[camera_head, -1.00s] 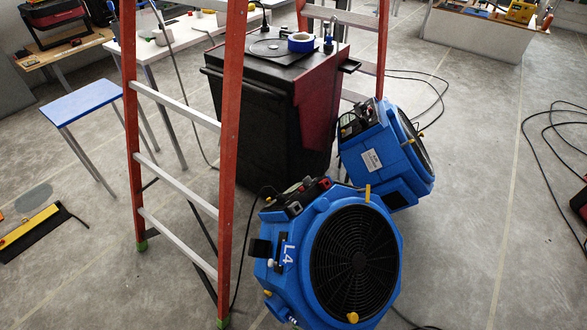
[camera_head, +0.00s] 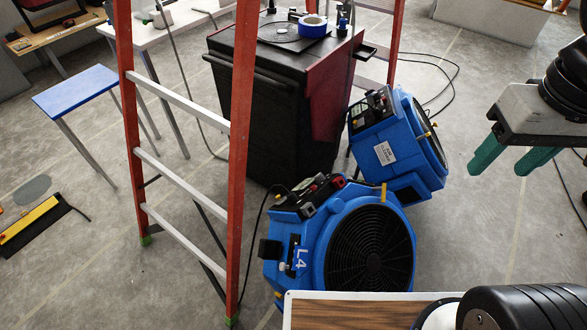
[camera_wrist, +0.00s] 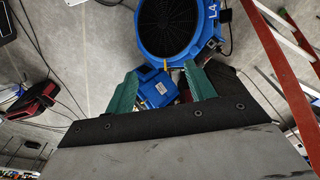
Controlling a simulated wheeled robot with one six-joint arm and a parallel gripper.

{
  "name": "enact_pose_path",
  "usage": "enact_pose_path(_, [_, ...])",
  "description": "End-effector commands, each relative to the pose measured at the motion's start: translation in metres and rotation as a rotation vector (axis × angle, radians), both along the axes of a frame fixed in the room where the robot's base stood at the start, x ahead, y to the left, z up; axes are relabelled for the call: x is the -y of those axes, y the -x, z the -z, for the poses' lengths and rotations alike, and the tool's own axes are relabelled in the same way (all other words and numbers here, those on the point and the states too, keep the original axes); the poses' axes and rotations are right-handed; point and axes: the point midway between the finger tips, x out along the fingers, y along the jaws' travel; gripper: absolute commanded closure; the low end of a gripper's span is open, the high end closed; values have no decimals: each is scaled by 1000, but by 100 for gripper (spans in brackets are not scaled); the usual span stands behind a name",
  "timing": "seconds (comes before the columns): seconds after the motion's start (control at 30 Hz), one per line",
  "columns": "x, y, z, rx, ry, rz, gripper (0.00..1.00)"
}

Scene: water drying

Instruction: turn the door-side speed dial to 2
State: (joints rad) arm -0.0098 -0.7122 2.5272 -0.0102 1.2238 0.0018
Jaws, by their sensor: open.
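Two blue fans stand on the floor. The front fan (camera_head: 298,240), marked L4, leans back with its black grille facing me, and its dark control panel (camera_head: 312,193) is on top. The rear fan (camera_head: 390,150) has a white label and a control panel (camera_head: 370,112) on its upper left. The dials are too small to read, and I cannot tell which is door-side. My gripper (camera_head: 503,170), with green fingers, is open and empty in the air, right of both fans in the head view. In the wrist view the front fan (camera_wrist: 150,45) and rear fan (camera_wrist: 157,88) lie beyond the open fingers.
A red ladder (camera_head: 240,150) stands left of the front fan. A black and red bin (camera_head: 265,110) with blue tape (camera_head: 313,26) on top is behind. A blue stool (camera_head: 75,92) is at the left. Cables cross the floor. Floor is open right of the fans.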

Motion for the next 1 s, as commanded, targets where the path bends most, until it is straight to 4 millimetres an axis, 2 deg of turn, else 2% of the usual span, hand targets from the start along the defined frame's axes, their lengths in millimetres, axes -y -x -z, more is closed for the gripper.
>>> enact_pose_path(0.17, [-8,-55,-11,-53,27,-48,46])
enact_pose_path(0.27, [-17,-97,-12,-85,47,-86,46])
enact_pose_path(0.47, [-41,-182,6,-147,90,-158,46])
enact_pose_path(0.57, [-56,-224,25,-176,112,-194,46])
enact_pose_path(0.7, [-80,-278,63,-217,143,-246,46])
enact_pose_path(0.77, [-92,-300,83,-235,158,-269,46])
enact_pose_path(0.87, [-113,-332,121,-262,182,-308,46])
enact_pose_path(1.0, [-143,-370,185,-301,215,-363,46])
